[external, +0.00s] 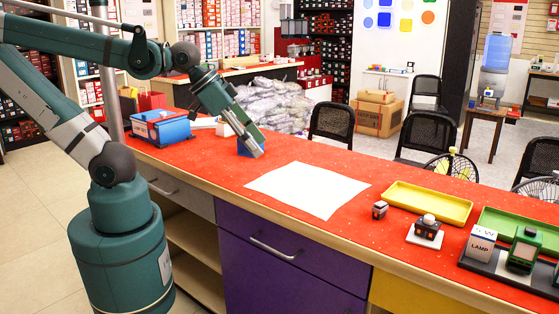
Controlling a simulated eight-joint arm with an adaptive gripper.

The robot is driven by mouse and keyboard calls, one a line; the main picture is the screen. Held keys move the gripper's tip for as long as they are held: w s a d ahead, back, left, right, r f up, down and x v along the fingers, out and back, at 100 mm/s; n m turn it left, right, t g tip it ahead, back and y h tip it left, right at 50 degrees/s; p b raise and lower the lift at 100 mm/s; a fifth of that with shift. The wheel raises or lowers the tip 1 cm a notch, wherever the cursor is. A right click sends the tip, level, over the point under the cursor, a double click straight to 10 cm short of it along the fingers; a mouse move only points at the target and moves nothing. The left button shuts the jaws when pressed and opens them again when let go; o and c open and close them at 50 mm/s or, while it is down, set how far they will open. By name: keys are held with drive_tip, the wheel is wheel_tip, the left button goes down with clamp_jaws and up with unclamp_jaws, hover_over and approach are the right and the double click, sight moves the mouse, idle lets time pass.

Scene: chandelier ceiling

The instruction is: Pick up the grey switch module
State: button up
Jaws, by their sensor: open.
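A small grey block with dark parts (379,210), which looks like the grey switch module, sits on the red counter (230,179) to the right of a white sheet. A darker module with a rounded top (428,226) stands on a white square beside it; I cannot tell for certain which is the switch module. My gripper (254,148) is open, low over the counter left of the white sheet, well away from both. A blue block (243,147) is partly hidden behind my gripper; whether they touch is unclear.
The white sheet (308,190) lies flat and bare mid-counter. A yellow tray (427,203), a green tray (520,232), a white box marked LAMP (480,245) and a green device (524,250) crowd the right end. A blue bin (160,129) stands at the left.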

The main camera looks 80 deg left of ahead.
drive_tip(key=w, duration=0.1)
drive_tip(key=n+g+h+p, duration=0.4)
drive_tip(key=n+p, duration=1.2)
drive_tip(key=n, duration=0.9)
hover_over(380, 203)
drive_tip(key=s+a, duration=0.2)
drive_tip(key=a, duration=0.1)
wheel_tip(380, 203, down, 6)
drive_tip(key=shift+s+d, duration=0.1)
drive_tip(key=shift+d, duration=0.15)
drive_tip(key=shift+b+x, duration=0.4)
drive_tip(key=shift+x, duration=0.9)
drive_tip(key=shift+b+x, duration=0.4)
drive_tip(key=shift+x, duration=2.15)
